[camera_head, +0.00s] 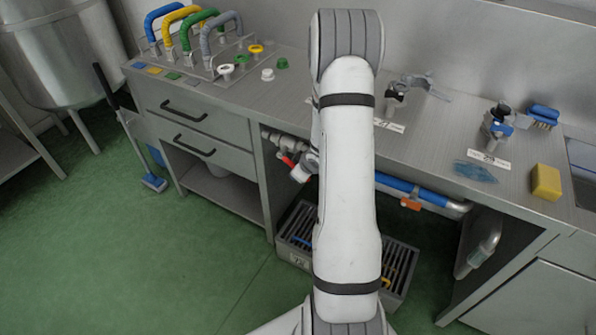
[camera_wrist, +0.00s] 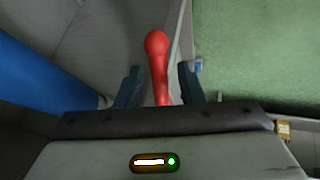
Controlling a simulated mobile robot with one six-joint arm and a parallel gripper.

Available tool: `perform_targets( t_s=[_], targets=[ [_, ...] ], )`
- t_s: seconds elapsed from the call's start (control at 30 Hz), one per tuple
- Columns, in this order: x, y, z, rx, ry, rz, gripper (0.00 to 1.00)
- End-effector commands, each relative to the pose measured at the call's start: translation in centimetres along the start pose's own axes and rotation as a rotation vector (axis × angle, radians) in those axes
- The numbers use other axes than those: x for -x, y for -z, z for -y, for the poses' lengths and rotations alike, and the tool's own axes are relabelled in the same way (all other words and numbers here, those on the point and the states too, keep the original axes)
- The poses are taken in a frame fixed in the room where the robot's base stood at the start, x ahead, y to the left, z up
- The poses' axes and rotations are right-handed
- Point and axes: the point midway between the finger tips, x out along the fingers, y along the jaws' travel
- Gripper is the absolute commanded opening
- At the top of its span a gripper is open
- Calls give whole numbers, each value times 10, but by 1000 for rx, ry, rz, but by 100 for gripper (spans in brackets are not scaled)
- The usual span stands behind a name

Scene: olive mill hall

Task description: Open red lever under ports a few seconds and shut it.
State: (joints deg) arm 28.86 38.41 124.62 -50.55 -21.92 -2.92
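The red lever (camera_head: 287,161) sits on a metal valve and pipe under the bench, to the left of my arm in the head view. In the wrist view the red lever (camera_wrist: 158,65), with its rounded end, stands between the two dark fingers of my gripper (camera_wrist: 161,78). My gripper is open, with a gap on each side of the lever. In the head view my arm hides most of my gripper. The ports with blue, yellow, green and grey hoses (camera_head: 222,34) are on the bench top at the left.
A blue pipe with an orange handle (camera_head: 410,204) runs under the bench to the right. A grey slotted crate (camera_head: 297,228) stands on the floor below. Clamps, a yellow sponge (camera_head: 546,182) and a blue brush (camera_head: 543,115) lie on the bench. The green floor at left is largely clear.

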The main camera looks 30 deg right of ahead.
Motion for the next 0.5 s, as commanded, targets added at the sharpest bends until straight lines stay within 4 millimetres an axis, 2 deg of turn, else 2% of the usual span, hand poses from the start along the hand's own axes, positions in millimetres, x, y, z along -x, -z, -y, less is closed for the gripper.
perform_targets(
  t_s=[0.3,0.5],
  targets=[
    [55,1,0,0,-2,-1,35],
    [72,0,1,1,0,-1,35]
  ],
)
